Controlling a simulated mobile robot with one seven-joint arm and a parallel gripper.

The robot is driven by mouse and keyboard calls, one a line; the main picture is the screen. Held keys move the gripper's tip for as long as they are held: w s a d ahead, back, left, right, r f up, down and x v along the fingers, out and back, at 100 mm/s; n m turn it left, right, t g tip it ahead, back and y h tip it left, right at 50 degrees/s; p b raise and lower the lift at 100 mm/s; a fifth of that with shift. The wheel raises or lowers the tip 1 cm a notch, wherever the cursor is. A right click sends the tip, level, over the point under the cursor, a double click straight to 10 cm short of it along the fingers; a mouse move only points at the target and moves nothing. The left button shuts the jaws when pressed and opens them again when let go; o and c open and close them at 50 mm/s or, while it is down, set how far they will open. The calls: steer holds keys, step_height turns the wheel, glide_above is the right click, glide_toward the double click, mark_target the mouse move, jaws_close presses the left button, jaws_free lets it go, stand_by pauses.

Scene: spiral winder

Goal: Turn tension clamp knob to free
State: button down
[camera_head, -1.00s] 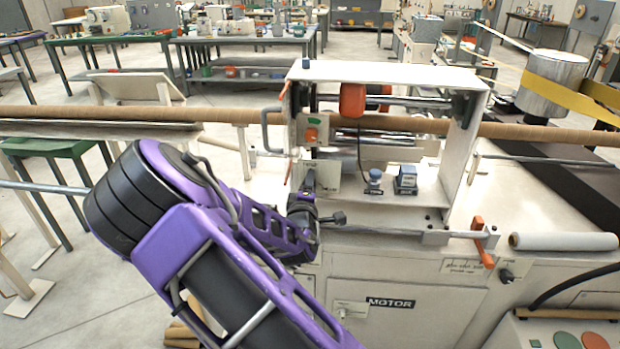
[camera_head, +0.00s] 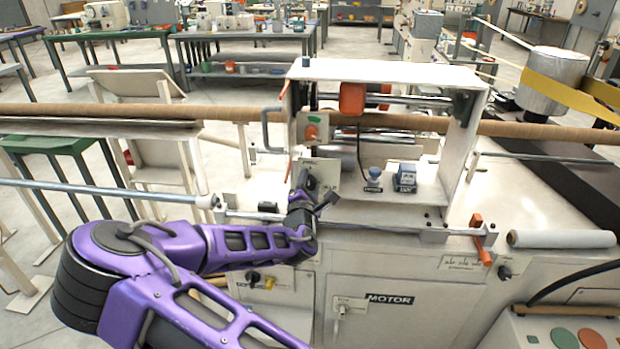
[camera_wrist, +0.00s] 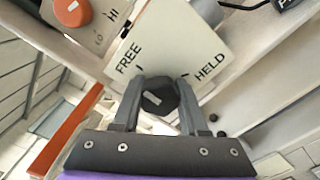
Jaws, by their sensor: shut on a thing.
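The tension clamp knob (camera_wrist: 159,97) is a dark, faceted knob with a short pale mark on its face. It sits at the lower edge of a cream plate (camera_wrist: 169,38) printed FREE on the left and HELD on the right. The pale mark lies left of the knob's middle, towards the FREE side; its exact aim is hard to tell. My gripper (camera_wrist: 158,100) is shut on the knob, one grey finger on each side. In the head view my gripper (camera_head: 303,198) is at the front of the winder, and its wrist mostly hides the knob.
An orange knob (camera_head: 312,132) on a LO/HI plate sits just above; it also shows in the wrist view (camera_wrist: 73,12). A long metal rod (camera_head: 110,189) passes left of the clamp. An orange lever (camera_head: 482,240) is at right. The white cabinet front (camera_head: 400,290) lies below.

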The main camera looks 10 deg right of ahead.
steer(key=shift+w+r, duration=0.1)
steer(key=shift+r, duration=0.05)
stand_by(0.4)
steer(key=shift+c, duration=2.2)
jaws_free()
steer(key=shift+s+f, duration=0.2)
